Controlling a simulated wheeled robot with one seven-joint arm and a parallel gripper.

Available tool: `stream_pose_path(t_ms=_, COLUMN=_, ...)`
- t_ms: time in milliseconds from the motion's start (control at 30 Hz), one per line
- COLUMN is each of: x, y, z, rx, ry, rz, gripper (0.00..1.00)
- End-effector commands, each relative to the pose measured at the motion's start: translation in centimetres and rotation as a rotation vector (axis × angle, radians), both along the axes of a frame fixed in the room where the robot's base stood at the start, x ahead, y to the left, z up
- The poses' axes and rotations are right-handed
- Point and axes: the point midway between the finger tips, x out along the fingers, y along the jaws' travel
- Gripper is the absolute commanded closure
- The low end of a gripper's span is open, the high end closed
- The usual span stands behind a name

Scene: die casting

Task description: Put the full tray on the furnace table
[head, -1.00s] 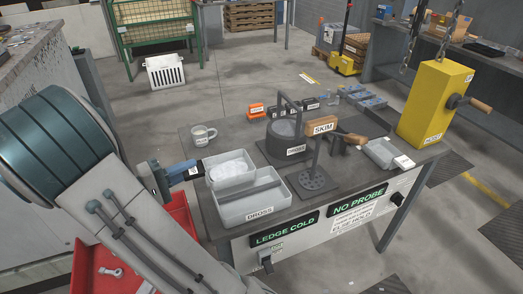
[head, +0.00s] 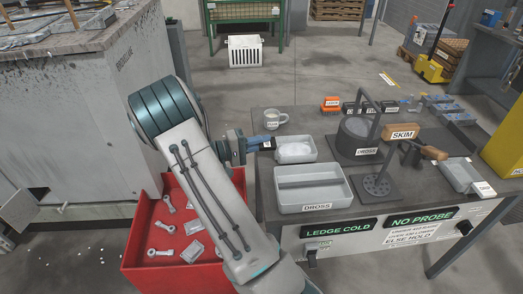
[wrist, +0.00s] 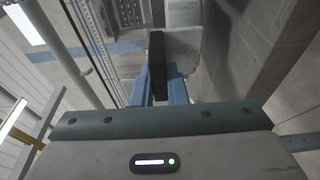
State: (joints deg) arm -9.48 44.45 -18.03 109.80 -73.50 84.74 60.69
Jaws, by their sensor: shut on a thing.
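The tray (head: 296,158), a small grey tray filled with white material, is at the left end of the grey table (head: 264,190) that bears the LEDGE COLD and NO PROBE signs. In the wrist view the fingers (wrist: 160,86) close on a dark piece (wrist: 157,62), with a pale grey surface of the tray (wrist: 182,45) beyond. I cannot tell whether the tray rests on the table or hangs just above it.
A mug (head: 272,121) stands behind; the dross pot (head: 356,138) and SKIM tool (head: 404,133) are to the right. A red bin (head: 208,212) with metal parts is below my arm. A grey cabinet (head: 112,110) stands left.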

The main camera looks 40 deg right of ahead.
Motion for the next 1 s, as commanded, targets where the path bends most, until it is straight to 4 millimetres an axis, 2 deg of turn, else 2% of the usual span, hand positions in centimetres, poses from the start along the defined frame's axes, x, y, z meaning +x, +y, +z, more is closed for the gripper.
stream_pose_path(t_ms=200, x=-0.1, y=0.0, z=-2.9, rx=-0.001, ry=0.002, rz=-0.002, gripper=1.0)
stream_pose_path(t_ms=600, x=-0.1, y=0.0, z=-3.6, rx=-0.002, ry=0.0, rz=-0.001, gripper=1.0)
stream_pose_path(t_ms=633, x=-0.1, y=0.0, z=-3.6, rx=0.0, ry=0.0, rz=-0.001, gripper=0.82)
stream_pose_path(t_ms=700, x=-0.1, y=0.0, z=-3.5, rx=0.0, ry=0.0, rz=-0.001, gripper=0.66)
stream_pose_path(t_ms=1000, x=-0.1, y=0.0, z=-3.4, rx=0.0, ry=-0.001, rz=-0.001, gripper=0.66)
